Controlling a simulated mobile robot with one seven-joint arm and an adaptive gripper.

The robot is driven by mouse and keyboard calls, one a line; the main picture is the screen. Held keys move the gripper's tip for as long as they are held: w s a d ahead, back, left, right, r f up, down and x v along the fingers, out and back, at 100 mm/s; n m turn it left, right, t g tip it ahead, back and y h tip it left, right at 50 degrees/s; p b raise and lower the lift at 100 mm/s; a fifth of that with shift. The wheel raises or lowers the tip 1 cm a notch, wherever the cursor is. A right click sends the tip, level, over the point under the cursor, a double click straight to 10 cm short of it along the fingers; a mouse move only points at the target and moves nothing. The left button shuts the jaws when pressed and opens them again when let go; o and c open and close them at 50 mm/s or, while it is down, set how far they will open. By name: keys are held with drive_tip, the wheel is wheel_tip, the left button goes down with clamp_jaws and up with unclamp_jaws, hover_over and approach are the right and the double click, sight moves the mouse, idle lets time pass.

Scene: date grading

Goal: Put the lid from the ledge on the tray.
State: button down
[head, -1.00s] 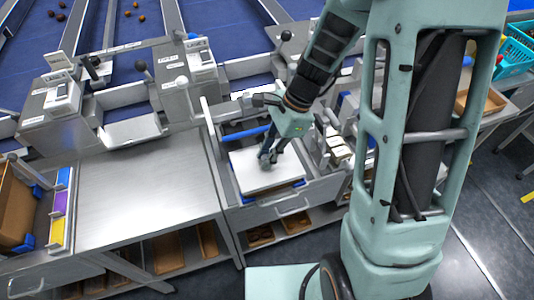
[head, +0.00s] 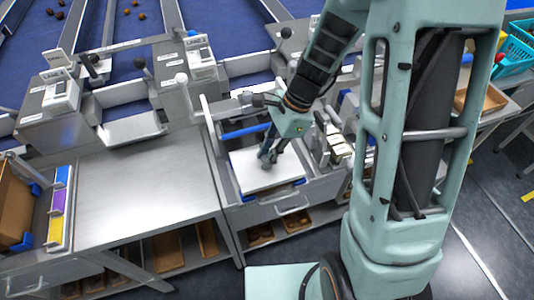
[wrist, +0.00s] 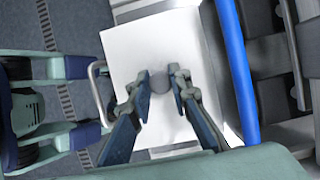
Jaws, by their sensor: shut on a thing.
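The lid (head: 252,176) is a flat white square plate with a round grey knob (wrist: 160,82) at its middle. In the head view it lies level in the bay at the front of the middle station, over the place of the tray. My gripper (head: 267,158) is above the lid, its fingers pointing down at the knob. In the wrist view my gripper (wrist: 160,88) has one finger on each side of the knob, shut on it. The tray itself is hidden under the lid; I cannot tell whether the lid touches it.
A blue bar (head: 245,132) runs across the bay behind the lid. A drawer handle (head: 292,205) sticks out at the front. A bare steel table (head: 145,185) lies to the left. Small boxes (head: 338,150) stand close on the right.

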drive_tip(key=shift+f, duration=0.2)
drive_tip(key=c, duration=1.3)
unclamp_jaws()
drive_tip(key=shift+r, duration=0.2)
drive_tip(key=shift+r+p, duration=3.1)
drive_tip(key=shift+r, duration=0.3)
